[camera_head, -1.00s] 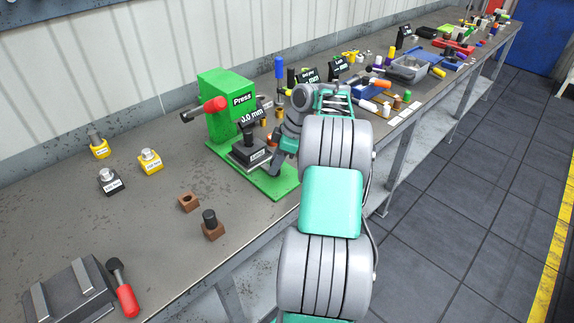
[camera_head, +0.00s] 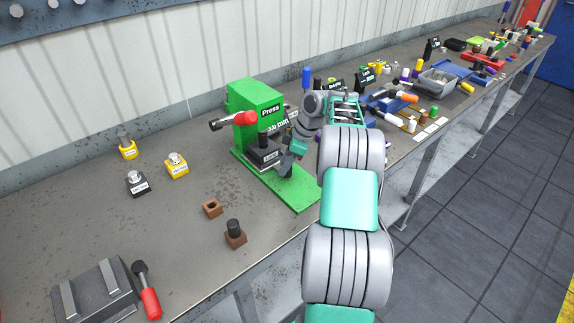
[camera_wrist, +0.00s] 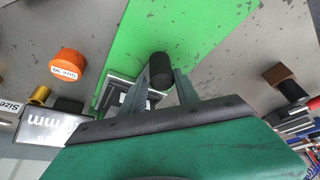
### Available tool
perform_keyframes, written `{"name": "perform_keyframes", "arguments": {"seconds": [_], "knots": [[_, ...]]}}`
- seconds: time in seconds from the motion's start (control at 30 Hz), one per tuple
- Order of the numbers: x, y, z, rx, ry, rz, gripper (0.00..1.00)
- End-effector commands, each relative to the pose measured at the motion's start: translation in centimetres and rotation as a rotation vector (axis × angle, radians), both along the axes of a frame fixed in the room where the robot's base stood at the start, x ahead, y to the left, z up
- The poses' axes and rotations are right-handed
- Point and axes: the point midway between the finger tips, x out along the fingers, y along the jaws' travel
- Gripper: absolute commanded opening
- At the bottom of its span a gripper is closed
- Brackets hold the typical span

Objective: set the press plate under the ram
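The press plate (camera_head: 263,157) is a dark square block with a white label on its front and a black upright knob. It is over the green base of the green press (camera_head: 252,108), at the front of the press head. I cannot tell if it touches the base. My gripper (camera_head: 284,156) is at its right side. In the wrist view my fingers (camera_wrist: 161,84) close on the black knob (camera_wrist: 159,67); part of the plate (camera_wrist: 122,90) shows beside them. The ram cannot be made out clearly.
The press's red-knobbed lever (camera_head: 243,118) sticks out left. An orange cylinder (camera_wrist: 68,62) and label signs stand close by.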

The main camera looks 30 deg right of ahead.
Motion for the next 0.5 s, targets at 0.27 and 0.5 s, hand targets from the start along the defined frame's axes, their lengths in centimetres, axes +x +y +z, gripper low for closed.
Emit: {"name": "perform_keyframes", "arguments": {"seconds": [0.27,0.5], "knots": [[-0.3,-0.3,-0.1,0.001,0.005,-0.003,0.50],[-0.6,-0.7,1.3,0.001,0.004,-0.003,0.50]]}}
